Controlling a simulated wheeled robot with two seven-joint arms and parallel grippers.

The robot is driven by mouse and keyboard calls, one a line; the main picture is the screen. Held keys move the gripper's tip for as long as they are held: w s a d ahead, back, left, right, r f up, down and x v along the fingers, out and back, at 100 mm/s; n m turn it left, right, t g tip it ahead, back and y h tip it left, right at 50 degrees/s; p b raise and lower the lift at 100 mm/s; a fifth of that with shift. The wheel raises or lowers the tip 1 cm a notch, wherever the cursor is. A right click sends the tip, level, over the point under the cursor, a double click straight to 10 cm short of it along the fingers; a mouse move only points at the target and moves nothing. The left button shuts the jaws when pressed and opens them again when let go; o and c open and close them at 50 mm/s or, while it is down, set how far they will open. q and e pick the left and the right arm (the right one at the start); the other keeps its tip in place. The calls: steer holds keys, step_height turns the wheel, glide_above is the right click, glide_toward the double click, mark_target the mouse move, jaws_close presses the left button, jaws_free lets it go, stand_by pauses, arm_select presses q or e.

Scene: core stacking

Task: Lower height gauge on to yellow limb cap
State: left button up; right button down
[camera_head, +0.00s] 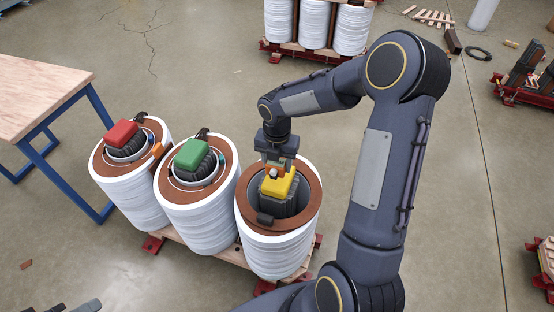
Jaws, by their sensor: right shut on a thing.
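The yellow limb cap (280,187) sits on a dark core limb inside the right-hand white coil (277,246). My right gripper (276,168) points down directly above the cap, its jaws shut on a small orange piece, which looks like the height gauge (270,170). The gauge is partly hidden by the gripper and very close over the cap. I cannot tell whether they touch. My left gripper is out of view.
Two similar coils stand to the left, with a green cap (188,153) and a red cap (121,134). A table (40,90) with blue legs is at the left. More white coils (314,24) stand at the back. Open floor lies between.

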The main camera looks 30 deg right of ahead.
mark_target(277, 181)
stand_by(0.5)
steer(key=shift+m, duration=0.4)
steer(key=shift+f, duration=0.25)
steer(key=shift+f+b, duration=1.65)
steer(key=shift+f, duration=0.75)
steer(key=c, duration=0.5)
jaws_free()
steer(key=shift+r+p, duration=0.55)
steer(key=shift+r, duration=3.4)
